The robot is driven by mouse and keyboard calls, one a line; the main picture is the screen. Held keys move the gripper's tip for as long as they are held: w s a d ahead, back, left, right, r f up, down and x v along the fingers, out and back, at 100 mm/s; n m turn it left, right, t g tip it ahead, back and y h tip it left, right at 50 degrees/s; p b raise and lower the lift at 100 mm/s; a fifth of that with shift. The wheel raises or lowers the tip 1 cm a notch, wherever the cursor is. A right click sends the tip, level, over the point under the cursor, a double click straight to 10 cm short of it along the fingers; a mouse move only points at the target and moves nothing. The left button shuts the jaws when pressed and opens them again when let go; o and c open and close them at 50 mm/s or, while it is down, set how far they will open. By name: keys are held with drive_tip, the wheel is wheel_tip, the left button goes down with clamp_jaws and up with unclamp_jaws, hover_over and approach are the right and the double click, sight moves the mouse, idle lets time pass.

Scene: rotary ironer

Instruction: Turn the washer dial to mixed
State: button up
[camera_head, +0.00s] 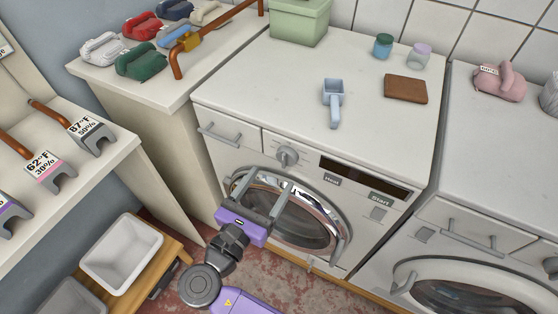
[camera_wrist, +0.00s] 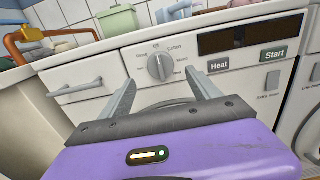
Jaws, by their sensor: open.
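The washer dial (camera_wrist: 160,66) is a round grey knob on the white front panel of the middle washer (camera_head: 330,150). In the head view the dial (camera_head: 287,156) sits left of the dark display. Small labels ring it in the wrist view; Off seems to be above it, Cotton at upper right and Mixed at right. Its ridge stands close to upright, but which label it marks is hard to tell. My gripper (camera_head: 262,184) is open and empty, in front of the washer door and below the dial. In the wrist view its fingers (camera_wrist: 161,82) spread either side below the dial, apart from it.
Heat (camera_wrist: 219,68) and Start (camera_wrist: 275,55) buttons lie right of the dial. A drawer handle (camera_wrist: 75,88) sticks out at left. The chrome-rimmed door (camera_head: 340,240) bulges below. A blue scoop (camera_head: 333,100) and brown block (camera_head: 405,89) lie on top.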

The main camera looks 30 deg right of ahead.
sight(283, 163)
drive_tip(key=x, duration=0.6)
drive_tip(key=shift+w+d, duration=0.15)
drive_tip(key=shift+d, duration=0.15)
drive_tip(key=c, duration=1.4)
drive_tip(key=shift+o, duration=0.2)
